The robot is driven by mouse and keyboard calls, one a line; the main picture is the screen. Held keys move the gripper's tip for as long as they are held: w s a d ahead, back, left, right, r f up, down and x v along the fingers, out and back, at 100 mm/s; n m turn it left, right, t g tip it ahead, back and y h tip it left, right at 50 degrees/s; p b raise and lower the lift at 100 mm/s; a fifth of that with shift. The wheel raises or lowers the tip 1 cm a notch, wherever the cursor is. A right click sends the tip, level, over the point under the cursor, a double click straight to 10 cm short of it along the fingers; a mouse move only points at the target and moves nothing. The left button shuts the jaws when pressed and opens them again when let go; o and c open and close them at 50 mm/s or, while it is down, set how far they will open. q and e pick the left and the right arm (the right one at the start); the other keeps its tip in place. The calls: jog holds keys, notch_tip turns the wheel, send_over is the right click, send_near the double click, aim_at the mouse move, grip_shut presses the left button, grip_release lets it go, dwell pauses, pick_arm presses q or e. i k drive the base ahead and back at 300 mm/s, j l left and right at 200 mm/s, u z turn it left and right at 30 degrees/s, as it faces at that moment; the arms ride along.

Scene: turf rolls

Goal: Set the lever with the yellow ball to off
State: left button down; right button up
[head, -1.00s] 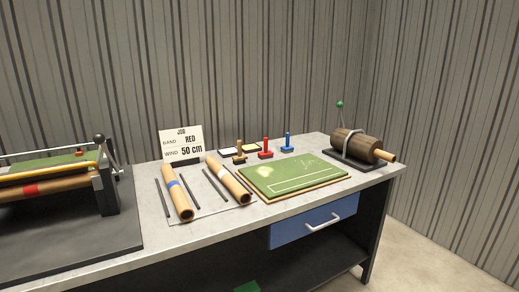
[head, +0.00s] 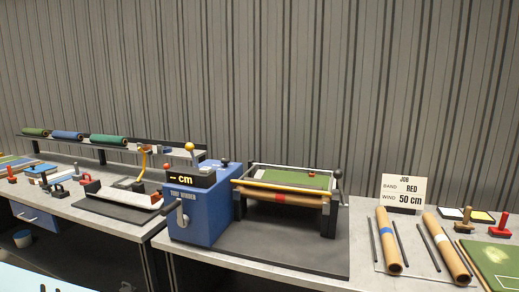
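The lever with the yellow ball (head: 190,147) stands at the top of the blue turf winder (head: 205,222), just behind its dark display, which reads "– cm". Its stem rises behind the display and its lower part is hidden. I cannot make out any on or off marking. Neither of my grippers is in view.
A roller frame (head: 336,212) holding a red-banded roll adjoins the winder on the right. A device with an orange-yellow arm (head: 143,160) stands left. The job card (head: 403,192), reading RED and 50 cm, and cardboard tubes (head: 387,241) lie farther right. Turf rolls (head: 108,140) rest on a back shelf.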

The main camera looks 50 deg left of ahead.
aim_at(189, 147)
jog(key=u, duration=2.05)
jog(key=i+j, duration=0.15)
jog(key=j, duration=0.25)
jog(key=i+j, duration=0.15)
jog(key=j, duration=0.25)
jog(key=i+j, duration=0.15)
jog(key=j, duration=0.25)
jog(key=i+j, duration=0.15)
jog(key=j, duration=0.25)
jog(key=i+j, duration=0.1)
jog(key=j, duration=0.3)
jog(key=i+j, duration=0.15)
jog(key=j, duration=0.25)
